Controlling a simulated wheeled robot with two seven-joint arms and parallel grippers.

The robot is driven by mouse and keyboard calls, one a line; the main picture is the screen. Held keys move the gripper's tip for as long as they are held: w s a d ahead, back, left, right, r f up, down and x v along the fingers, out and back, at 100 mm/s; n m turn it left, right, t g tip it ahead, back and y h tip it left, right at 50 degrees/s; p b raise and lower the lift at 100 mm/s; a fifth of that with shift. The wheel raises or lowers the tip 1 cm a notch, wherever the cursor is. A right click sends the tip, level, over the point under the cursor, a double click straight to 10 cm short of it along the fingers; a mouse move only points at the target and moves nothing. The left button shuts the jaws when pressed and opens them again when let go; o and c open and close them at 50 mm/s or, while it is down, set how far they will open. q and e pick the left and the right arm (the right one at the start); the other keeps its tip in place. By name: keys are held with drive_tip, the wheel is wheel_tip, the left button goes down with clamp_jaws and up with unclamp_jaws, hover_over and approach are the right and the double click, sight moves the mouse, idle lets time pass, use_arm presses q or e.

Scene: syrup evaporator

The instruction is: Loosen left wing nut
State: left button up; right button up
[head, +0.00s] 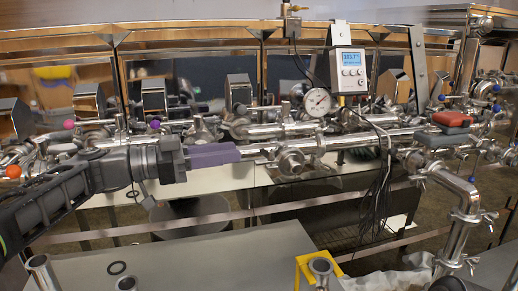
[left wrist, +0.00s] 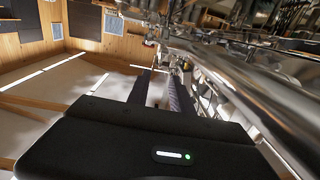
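My left gripper (head: 240,152) reaches in from the left with its purple fingers pointing right along the steel pipework. In the left wrist view the left gripper (left wrist: 163,82) shows two fingers with a gap between them and nothing seen held. A round steel pipe clamp (head: 291,161) sits just right of the fingertips; they look apart from it, though depth is hard to judge. I cannot make out the left wing nut there. Other wing nuts (head: 490,216) show on the pipe elbow at lower right. My right gripper is not seen.
Above the pipes are a round dial gauge (head: 317,101) and a digital display box (head: 348,71) with hanging black cables (head: 380,190). Red and grey blocks (head: 452,119) rest at right. A grey table (head: 200,262) lies below, with a yellow stand (head: 303,270).

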sight(271, 153)
use_arm(q)
drive_tip(key=p+x, duration=0.2)
drive_tip(key=x, duration=0.5)
drive_tip(key=shift+d, duration=0.35)
drive_tip(key=shift+c, duration=0.2)
clamp_jaws()
